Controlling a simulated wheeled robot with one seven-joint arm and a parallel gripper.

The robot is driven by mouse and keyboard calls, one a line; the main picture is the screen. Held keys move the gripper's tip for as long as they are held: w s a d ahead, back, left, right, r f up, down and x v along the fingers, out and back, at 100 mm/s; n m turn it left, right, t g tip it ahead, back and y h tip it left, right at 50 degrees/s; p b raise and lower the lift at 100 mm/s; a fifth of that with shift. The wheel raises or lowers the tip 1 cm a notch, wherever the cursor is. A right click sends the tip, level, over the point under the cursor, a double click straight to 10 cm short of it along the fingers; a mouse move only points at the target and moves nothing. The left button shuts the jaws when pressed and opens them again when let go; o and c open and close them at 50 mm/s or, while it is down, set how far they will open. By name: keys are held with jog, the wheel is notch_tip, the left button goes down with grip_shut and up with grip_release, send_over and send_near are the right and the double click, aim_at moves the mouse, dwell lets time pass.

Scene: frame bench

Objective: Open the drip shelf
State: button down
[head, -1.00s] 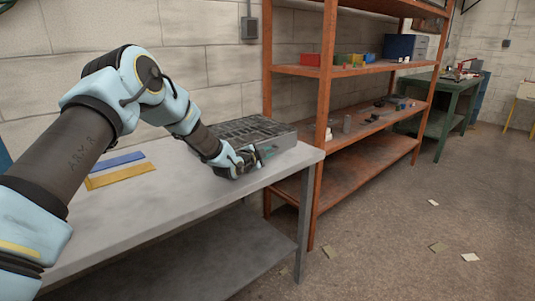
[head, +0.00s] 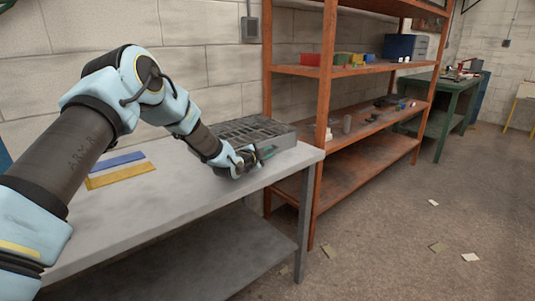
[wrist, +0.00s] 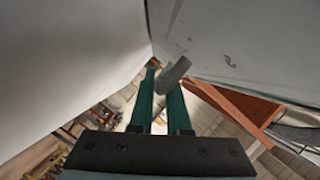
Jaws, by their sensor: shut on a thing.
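The drip shelf unit is a flat grey box (head: 284,141) with a slotted, grid-like top. It sits on the right end of the grey bench, partly hidden behind my arm. My gripper (head: 266,153) is low at its front side, near the bench's front edge. In the wrist view my two green fingers (wrist: 160,98) are close together, with a short grey bar, seemingly a handle (wrist: 172,76), between their tips. My gripper is shut on this bar. The head view is too small to show the grip or any gap at the shelf.
The grey bench (head: 150,215) carries a blue strip (head: 118,161) and a yellow strip (head: 122,175) on its left. An orange rack (head: 318,150) with bins stands close to the bench's right end. The floor (head: 400,240) at right is open, with a few scraps.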

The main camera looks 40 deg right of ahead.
dwell(0.4)
jog(key=s+b, duration=0.3)
jog(key=s, duration=0.6)
jog(key=shift+s+a, duration=0.3)
jog(key=shift+s, duration=0.05)
jog(key=c, duration=1.2)
grip_release()
jog(key=shift+o, duration=0.2)
jog(key=b+v, duration=0.2)
jog(key=v, duration=0.8)
jog(key=shift+s+a, duration=0.15)
jog(key=shift+a, duration=0.2)
jog(key=shift+a, duration=0.1)
